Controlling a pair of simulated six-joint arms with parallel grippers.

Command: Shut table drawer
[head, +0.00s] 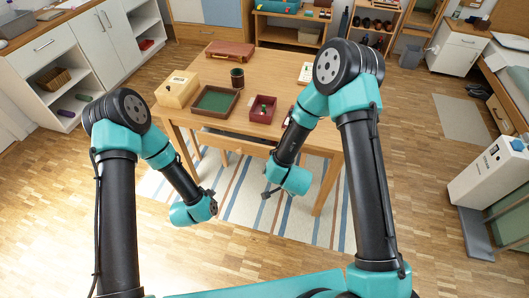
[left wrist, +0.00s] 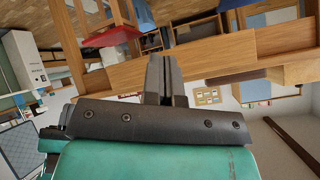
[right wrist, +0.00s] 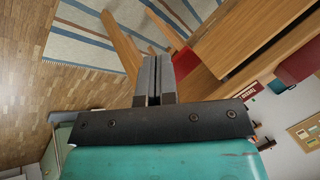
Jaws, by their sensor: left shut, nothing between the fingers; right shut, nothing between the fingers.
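The wooden table (head: 222,72) stands in front of me in the head view. Under its front edge is a dark, greyish strip (head: 238,134) where the drawer is; how far it is open is hard to tell, and my right arm covers its right part. My left gripper (head: 213,192) is shut and empty, low in front of the table, apart from it. My right gripper (head: 267,193) is shut and empty, below the table's front edge. The left wrist view shows the closed left fingers (left wrist: 165,75) before wooden table parts; the right wrist view shows the closed right fingers (right wrist: 154,76).
On the table are a wooden box (head: 177,90), a green-lined tray (head: 215,102), a dark cup (head: 237,78), a red box (head: 263,109) and a brown case (head: 230,50). A striped rug (head: 240,205) lies under the table. A white cabinet unit (head: 490,172) stands right.

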